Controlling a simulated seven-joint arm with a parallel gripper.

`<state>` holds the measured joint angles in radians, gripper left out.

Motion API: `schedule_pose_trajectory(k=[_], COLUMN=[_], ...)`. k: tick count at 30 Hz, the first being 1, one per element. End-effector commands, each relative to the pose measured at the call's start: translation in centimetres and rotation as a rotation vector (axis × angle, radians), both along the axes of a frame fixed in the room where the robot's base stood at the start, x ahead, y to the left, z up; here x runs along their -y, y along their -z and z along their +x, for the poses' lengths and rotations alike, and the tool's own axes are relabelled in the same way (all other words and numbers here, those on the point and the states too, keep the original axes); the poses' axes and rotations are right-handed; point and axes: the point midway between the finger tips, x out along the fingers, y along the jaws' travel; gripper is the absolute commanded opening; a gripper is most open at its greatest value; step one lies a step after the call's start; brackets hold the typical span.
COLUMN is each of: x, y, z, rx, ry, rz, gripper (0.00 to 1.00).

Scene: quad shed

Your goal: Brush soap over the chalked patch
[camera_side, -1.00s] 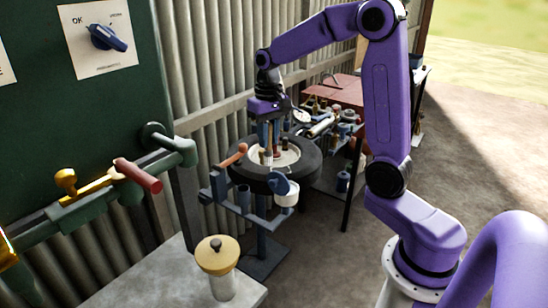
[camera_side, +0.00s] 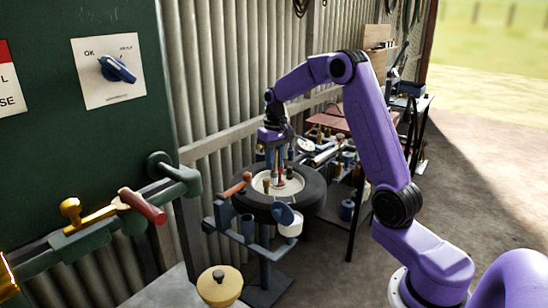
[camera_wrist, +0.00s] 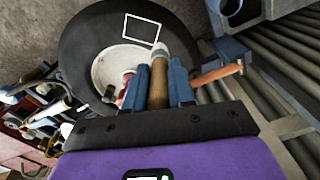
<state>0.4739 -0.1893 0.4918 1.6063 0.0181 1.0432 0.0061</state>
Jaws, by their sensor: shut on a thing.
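The black tyre (camera_side: 308,204) lies flat on a stand, around a pale rim. In the wrist view the tyre (camera_wrist: 85,55) carries a chalked patch (camera_wrist: 142,29), a white four-sided outline on its sidewall. My gripper (camera_wrist: 156,82) is shut on a brush (camera_wrist: 158,78) with a wooden handle; its pale head is just beside the outline's lower right. I cannot tell whether the bristles touch the rubber. In the side view my gripper (camera_side: 275,158) points down over the wheel; the brush's tip and the patch are not clear there.
An orange-handled tool (camera_side: 236,186) and blue holders (camera_side: 246,226) flank the tyre at left. A cluttered bench (camera_side: 335,155) stands behind it, close to the corrugated wall (camera_side: 215,110). A green machine with a red-handled clamp (camera_side: 143,206) is at front left. Open floor lies right.

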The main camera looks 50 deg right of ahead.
Motion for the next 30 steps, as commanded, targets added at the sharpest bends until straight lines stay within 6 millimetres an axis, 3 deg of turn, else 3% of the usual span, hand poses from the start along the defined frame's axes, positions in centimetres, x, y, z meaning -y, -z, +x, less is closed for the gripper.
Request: schedule_pose_trajectory(k=[19,30], x=[-0.1,2.4], y=[6.3,6.5], z=[-0.1,-2.4], rx=[-0.004,-0.001], ry=[0.000,0.002], rz=[0.001,0.000], gripper=[0.00,0.00])
